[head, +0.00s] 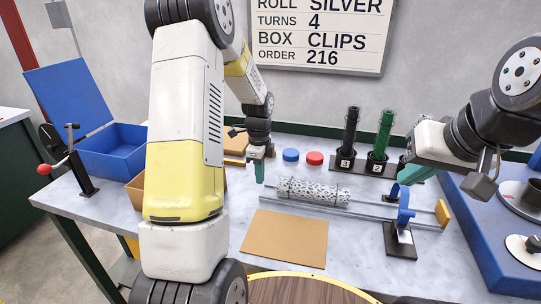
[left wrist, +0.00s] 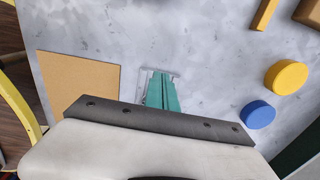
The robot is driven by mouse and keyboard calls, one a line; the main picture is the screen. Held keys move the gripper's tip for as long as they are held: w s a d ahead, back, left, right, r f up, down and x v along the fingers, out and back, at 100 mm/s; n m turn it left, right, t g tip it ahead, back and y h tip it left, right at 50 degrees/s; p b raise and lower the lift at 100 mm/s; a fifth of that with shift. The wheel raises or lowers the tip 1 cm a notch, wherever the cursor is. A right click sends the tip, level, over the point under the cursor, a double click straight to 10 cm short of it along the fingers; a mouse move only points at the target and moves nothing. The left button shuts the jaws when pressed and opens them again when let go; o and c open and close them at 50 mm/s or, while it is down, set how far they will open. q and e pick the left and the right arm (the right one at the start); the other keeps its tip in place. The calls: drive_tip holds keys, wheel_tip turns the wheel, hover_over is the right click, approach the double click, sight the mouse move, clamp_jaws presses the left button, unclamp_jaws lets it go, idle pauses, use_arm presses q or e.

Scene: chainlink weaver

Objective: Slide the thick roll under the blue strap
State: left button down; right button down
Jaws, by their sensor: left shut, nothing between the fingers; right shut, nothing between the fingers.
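The thick roll (head: 312,192), a speckled black-and-white cylinder, lies lengthwise along thin grey rails (head: 350,210) in the middle of the table. The blue strap (head: 404,203) arches over the rails to the right, on a black stand (head: 399,240). The roll lies left of the strap and apart from it. My left gripper (head: 259,172) is shut and empty, pointing down just left of the roll's left end. Its teal fingers (left wrist: 162,92) also show in the left wrist view. My right gripper (head: 408,176) is shut and empty, above and behind the strap.
A tan mat (head: 285,238) lies in front of the rails. Blue (head: 290,155) and red (head: 314,158) lids sit behind the roll. Black and green rolls (head: 384,133) stand in a holder at the back. A yellow block (head: 442,213) is at the rails' right end.

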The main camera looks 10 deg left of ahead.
use_arm(q)
drive_tip(key=d, duration=0.1)
drive_tip(key=d+f, duration=0.1)
drive_tip(key=d, duration=0.1)
drive_tip(key=shift+d, duration=0.3)
drive_tip(key=shift+s+d, duration=0.1)
drive_tip(key=shift+d, duration=0.1)
drive_tip(key=d, duration=1.8)
drive_tip(key=s+d, duration=0.1)
drive_tip(key=d, duration=0.7)
drive_tip(key=shift+d, duration=0.4)
drive_tip(key=shift+a, duration=0.1)
